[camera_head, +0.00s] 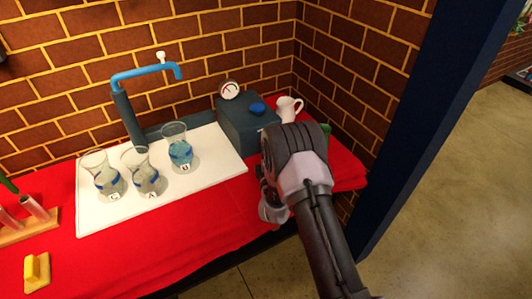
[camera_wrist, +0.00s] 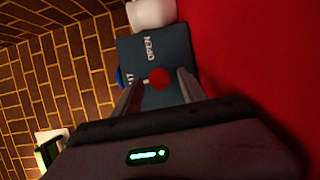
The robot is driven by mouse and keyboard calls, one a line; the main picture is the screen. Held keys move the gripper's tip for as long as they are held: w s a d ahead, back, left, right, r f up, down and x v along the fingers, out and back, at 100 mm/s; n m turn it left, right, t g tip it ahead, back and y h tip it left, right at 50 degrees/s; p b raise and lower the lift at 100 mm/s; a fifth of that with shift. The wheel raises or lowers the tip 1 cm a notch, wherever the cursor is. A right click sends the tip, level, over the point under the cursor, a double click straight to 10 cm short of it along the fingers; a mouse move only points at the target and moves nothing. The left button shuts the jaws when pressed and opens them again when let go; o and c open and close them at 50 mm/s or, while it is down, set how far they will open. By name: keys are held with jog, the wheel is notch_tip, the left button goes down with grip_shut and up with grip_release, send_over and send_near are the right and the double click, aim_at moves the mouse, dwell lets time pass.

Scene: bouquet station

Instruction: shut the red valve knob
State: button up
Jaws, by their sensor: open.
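The red valve knob (camera_wrist: 159,78) is a round red disc on the face of a dark teal box (camera_wrist: 165,52) in the wrist view. The word OPEN is printed in white beside it, and the end of another word, a T, shows near my left finger. My gripper (camera_wrist: 161,76) is open, with one finger on each side of the knob; I cannot tell whether they touch it. In the head view the box (camera_head: 238,128) stands at the back right of the table, and my arm hides the red knob and my fingertips.
A blue knob (camera_head: 257,107) and a gauge (camera_head: 230,89) sit at the box's top. A white pitcher (camera_head: 288,108) stands right of it. Several glass beakers stand on a white board (camera_head: 215,160) to the left, under a blue tap (camera_head: 150,70).

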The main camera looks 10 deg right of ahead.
jog(key=s, duration=0.5)
jog(key=s+a+p, duration=0.1)
jog(key=s, duration=0.5)
jog(key=s+p, duration=0.1)
jog(key=s, duration=0.5)
jog(key=shift+s+a, duration=0.15)
